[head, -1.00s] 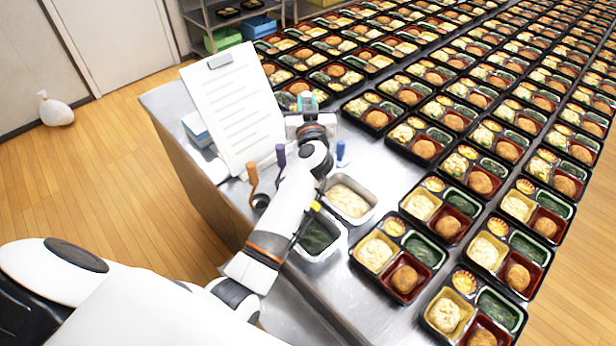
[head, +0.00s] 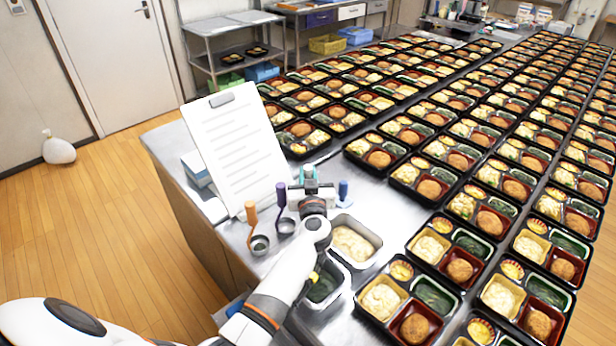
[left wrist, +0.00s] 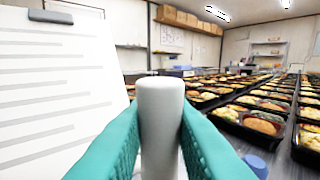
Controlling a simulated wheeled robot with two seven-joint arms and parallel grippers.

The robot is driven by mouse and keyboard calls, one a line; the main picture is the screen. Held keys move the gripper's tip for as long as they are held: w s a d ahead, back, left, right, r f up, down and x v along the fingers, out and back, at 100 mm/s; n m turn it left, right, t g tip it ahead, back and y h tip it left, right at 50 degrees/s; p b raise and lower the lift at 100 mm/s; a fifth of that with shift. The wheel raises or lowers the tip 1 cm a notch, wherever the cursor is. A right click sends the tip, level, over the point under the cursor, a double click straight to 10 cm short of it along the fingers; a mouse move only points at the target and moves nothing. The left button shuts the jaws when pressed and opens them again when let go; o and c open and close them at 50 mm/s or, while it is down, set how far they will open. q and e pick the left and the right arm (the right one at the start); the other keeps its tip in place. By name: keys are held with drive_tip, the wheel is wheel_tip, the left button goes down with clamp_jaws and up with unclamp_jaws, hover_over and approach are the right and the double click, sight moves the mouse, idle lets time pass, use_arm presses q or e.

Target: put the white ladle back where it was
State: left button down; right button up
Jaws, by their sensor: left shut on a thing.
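My left gripper (head: 309,172) has teal fingers and is at the table, right of the clipboard. In the left wrist view its fingers (left wrist: 160,130) are shut on the upright white ladle handle (left wrist: 160,105). The ladle's bowl is hidden, so I cannot tell whether it touches anything. Ladles with an orange handle (head: 250,212) and a purple handle (head: 281,195) stand to the left of the gripper. A blue handle (head: 343,190) stands just to its right. My right gripper is not in view.
A clipboard (head: 235,145) stands tilted behind the ladles. Metal pans of pale food (head: 376,262) and greens (head: 343,296) sit close beside my left arm. Rows of filled bento trays (head: 436,255) cover the table to the right.

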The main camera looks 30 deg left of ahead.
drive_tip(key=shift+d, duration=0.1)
use_arm(q)
drive_tip(key=shift+f, duration=0.15)
drive_tip(key=c, duration=1.3)
unclamp_jaws()
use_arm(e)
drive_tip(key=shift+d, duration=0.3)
use_arm(q)
drive_tip(key=shift+d, duration=0.1)
drive_tip(key=v, duration=1.2)
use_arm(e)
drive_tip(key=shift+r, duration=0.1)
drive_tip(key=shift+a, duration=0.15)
